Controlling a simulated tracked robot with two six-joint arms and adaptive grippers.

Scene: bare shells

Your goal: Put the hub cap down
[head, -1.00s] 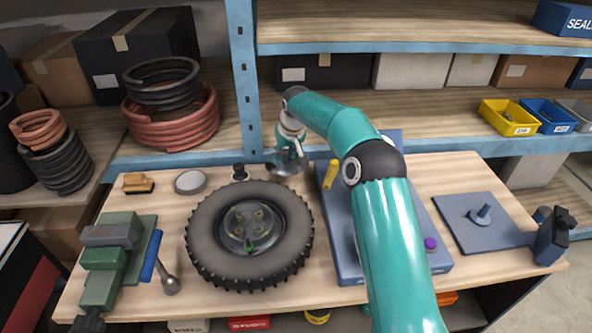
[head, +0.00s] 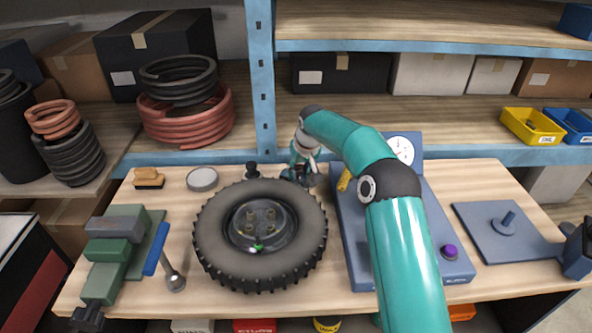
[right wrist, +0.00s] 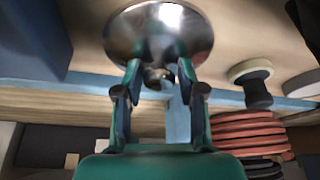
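The hub cap (right wrist: 160,22) is a shiny metal disc with a small knob, seen large in the right wrist view. My right gripper (right wrist: 159,72) has its two fingers on either side of the knob, with narrow gaps showing, so it looks open. In the head view my right gripper (head: 299,178) is low over the back of the workbench (head: 190,222), between the tyre and the blue-grey panel. There the cap is mostly hidden by the gripper. Whether the cap's underside touches the wood is hard to see. My left gripper is not in view.
A wheel with a black tyre (head: 210,245) lies flat in front of the gripper. A black knob-like piece (head: 252,171) and a round tin (head: 202,179) stand to the left. The blue-grey panel (head: 358,262) with a gauge (head: 400,150) is close on the right. A shelf upright (head: 262,85) rises behind.

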